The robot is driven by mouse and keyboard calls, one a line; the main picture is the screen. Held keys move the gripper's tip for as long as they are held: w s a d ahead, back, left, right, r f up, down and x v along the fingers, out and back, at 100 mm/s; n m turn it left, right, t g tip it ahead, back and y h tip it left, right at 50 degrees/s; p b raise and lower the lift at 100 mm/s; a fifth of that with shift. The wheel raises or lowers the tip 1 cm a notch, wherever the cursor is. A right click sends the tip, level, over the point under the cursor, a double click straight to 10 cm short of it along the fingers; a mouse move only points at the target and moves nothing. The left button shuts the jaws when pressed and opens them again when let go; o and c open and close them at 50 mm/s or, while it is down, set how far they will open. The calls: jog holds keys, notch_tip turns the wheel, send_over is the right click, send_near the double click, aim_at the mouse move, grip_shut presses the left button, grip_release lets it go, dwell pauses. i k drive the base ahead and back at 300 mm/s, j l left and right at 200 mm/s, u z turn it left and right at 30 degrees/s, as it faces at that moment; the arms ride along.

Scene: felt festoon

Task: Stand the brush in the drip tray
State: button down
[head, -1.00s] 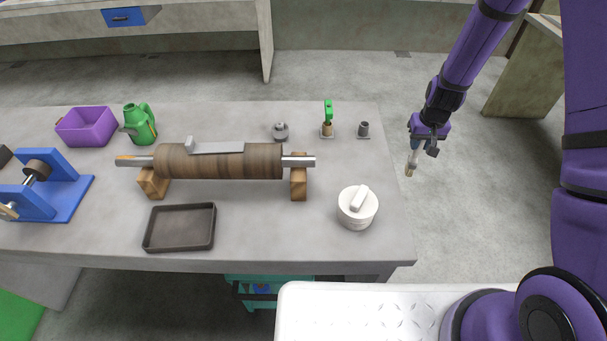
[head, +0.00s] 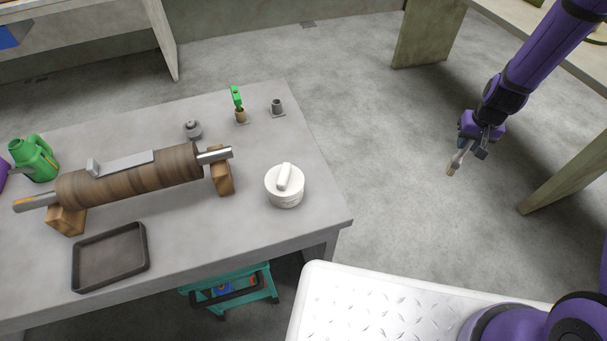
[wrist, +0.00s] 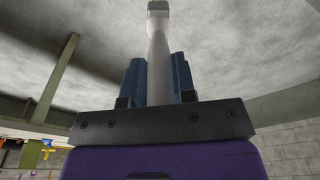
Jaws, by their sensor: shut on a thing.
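My gripper (head: 467,142) is out over the floor, to the right of the workbench. It is shut on the brush (head: 456,160), which has a pale grey handle and a tan tip pointing down and slightly left. In the wrist view the brush (wrist: 158,45) rises between the two blue fingers of my gripper (wrist: 158,75), its bristle end at the top edge. The drip tray (head: 110,257), dark, shallow and rectangular, lies empty on the bench near its front edge, far to the left of my gripper.
A brown roller (head: 130,178) rests on wooden blocks behind the tray. A green can (head: 35,158) and small fittings (head: 277,107) stand farther back. A teal cart (head: 240,289) is under the bench. Floor around my gripper is clear.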

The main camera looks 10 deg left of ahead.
aim_at(113, 257)
jog(key=k+z, duration=0.6)
jog(key=k+j+z, duration=0.1)
jog(key=k+z, duration=0.5)
jog(key=k+u, duration=0.1)
jog(key=u, duration=0.4)
jog(key=k+u, duration=0.1)
jog(key=u, duration=0.4)
jog(key=j+u, duration=0.1)
jog(key=u, duration=0.35)
jog(key=k+j+u, duration=0.1)
jog(key=u, duration=0.4)
